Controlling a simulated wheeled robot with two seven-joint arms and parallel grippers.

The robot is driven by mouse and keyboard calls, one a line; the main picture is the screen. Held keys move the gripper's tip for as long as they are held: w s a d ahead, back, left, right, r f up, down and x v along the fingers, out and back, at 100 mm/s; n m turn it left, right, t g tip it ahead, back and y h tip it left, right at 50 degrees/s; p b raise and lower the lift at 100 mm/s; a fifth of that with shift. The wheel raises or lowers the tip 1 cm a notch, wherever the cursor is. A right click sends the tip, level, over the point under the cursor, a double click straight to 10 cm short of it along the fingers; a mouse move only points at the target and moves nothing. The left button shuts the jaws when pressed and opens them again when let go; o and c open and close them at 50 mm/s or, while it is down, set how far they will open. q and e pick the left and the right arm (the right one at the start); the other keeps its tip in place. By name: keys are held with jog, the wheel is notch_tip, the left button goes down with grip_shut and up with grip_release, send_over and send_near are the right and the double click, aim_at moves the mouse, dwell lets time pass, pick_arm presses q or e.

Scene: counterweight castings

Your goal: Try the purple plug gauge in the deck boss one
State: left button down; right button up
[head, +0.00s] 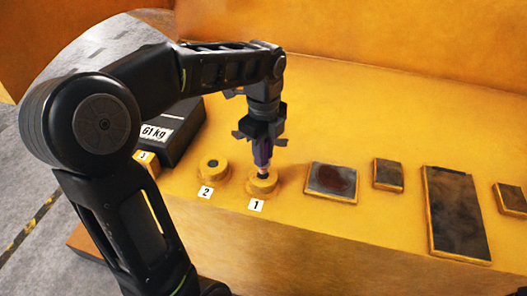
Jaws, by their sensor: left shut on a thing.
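My left gripper (262,136) is shut on the purple plug gauge (262,154) and holds it upright, pointing down. The lower end of the gauge is at the top of deck boss one (262,184), a round yellow boss with the label "1" (256,206) in front of it. I cannot tell how far the tip is inside the bore, as the boss opening is partly hidden by the gauge. Deck boss two (213,167), with a dark bore, stands to the left with the label "2" (205,192). My right gripper is not in view.
A dark block marked "61 kg" (180,132) lies at the left, beside a label "3" (143,156). Several framed dark plates, such as one with a reddish patch (332,180), lie to the right on the yellow deck (400,125). A yellow wall rises behind.

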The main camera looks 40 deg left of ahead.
pick_arm(q)
jog(key=shift+f, duration=0.15)
dwell(0.5)
jog(key=shift+f+b, duration=1.55)
jog(key=shift+f, duration=0.6)
jog(key=shift+r, duration=0.2)
dwell(0.6)
jog(key=shift+r+p, duration=2.8)
jog(key=shift+r, duration=0.25)
